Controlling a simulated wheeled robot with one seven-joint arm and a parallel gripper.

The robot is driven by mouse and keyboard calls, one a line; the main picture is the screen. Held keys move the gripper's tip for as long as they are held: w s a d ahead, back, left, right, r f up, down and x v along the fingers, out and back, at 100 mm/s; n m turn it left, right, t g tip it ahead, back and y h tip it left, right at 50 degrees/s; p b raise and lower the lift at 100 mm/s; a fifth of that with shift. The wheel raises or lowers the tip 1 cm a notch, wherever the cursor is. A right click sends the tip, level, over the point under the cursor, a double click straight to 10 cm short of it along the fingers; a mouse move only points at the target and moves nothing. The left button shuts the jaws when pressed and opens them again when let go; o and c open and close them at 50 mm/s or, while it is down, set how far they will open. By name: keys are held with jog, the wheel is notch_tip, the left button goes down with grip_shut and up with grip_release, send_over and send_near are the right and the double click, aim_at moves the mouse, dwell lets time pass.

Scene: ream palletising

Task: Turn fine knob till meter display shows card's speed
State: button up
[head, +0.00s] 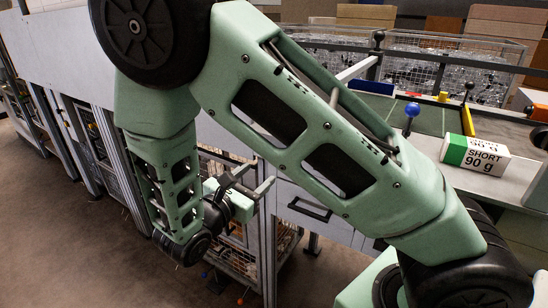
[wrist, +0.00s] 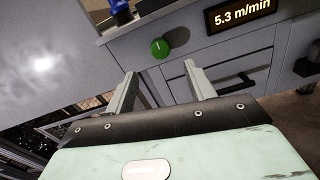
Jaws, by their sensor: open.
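The meter display (wrist: 242,14) in the wrist view reads 5.3 m/min in light digits on black. A round green knob (wrist: 160,48) sits on the grey panel to its lower left; I see no label telling whether it is the fine knob. My gripper (wrist: 160,75) is open and empty, its two fingers pointing toward the panel. The knob shows between and beyond the fingertips, apart from them. In the head view my gripper (head: 258,176) is low beside the cabinet front, and my arm hides the knob and display. I cannot make out the speed card.
A cabinet drawer handle (head: 309,208) is right of my gripper in the head view. A blue ball-topped lever (head: 411,112) and a ream marked SHORT 90 g (head: 474,153) are on the counter. Wire mesh bins (head: 440,68) stand behind. Floor is open at lower left.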

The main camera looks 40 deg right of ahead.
jog(key=p+x, duration=0.1)
jog(key=x, duration=0.8)
jog(key=c, duration=1)
jog(key=shift+p, duration=0.5)
